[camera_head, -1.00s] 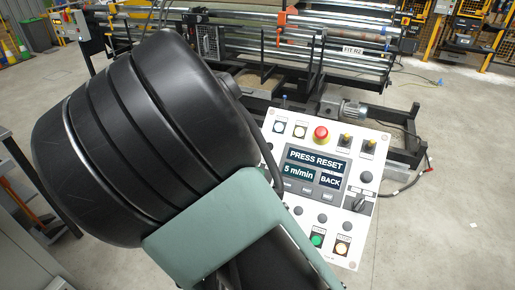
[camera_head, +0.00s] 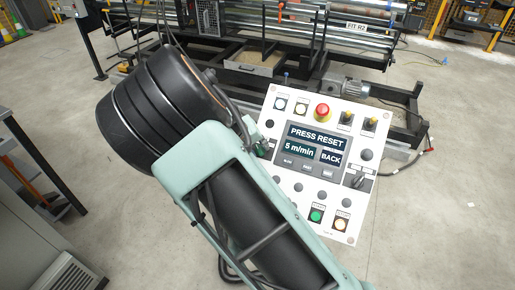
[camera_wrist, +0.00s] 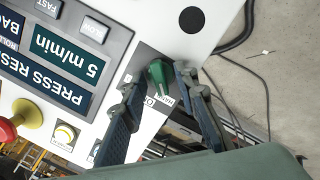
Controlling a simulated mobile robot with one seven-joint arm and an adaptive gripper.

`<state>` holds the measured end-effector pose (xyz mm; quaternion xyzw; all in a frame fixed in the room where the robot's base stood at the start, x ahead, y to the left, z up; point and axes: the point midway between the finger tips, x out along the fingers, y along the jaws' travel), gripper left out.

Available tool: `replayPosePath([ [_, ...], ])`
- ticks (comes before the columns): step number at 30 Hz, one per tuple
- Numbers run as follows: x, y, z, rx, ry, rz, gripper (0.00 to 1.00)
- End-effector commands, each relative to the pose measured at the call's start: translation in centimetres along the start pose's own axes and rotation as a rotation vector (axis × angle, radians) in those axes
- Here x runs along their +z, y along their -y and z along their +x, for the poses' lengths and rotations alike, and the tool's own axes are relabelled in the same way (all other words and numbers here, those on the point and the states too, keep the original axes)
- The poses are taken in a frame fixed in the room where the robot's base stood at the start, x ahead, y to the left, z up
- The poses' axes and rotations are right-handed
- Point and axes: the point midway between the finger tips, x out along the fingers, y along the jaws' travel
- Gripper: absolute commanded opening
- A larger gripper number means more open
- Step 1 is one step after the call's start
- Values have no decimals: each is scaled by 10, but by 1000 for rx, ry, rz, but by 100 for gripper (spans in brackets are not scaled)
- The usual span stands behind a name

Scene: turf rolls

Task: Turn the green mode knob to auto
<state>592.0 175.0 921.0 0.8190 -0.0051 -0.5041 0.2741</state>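The green mode knob (camera_wrist: 160,76) sits on a dark plate at the edge of the white control panel (camera_wrist: 208,33) in the wrist view. Its pointed end aims toward the bottom of the picture, near small, partly hidden lettering; I cannot read the set mode for certain. My gripper (camera_wrist: 157,77) is open, with one finger on each side of the knob. The right finger is very close to it; the left finger shows a gap. Contact cannot be told. In the head view the green knob (camera_head: 262,150) shows at the panel's left edge, beside my gripper, which is mostly hidden by my arm.
The panel also bears a screen reading PRESS RESET (camera_head: 316,137), a red mushroom button (camera_head: 322,111), a black selector (camera_head: 359,182), a green button (camera_head: 316,215) and a lit orange-white button (camera_head: 340,224). Cables hang beside the panel. A roller machine (camera_head: 290,40) stands behind.

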Motion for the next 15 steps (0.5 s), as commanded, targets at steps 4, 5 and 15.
replayPosePath([
  [4, 0, 0, 0, 0, 0, 0, 21],
  [5, 0, 0, 0, 0, 0, 0, 18],
  [15, 0, 0, 0, 0, 1, 0, 0],
])
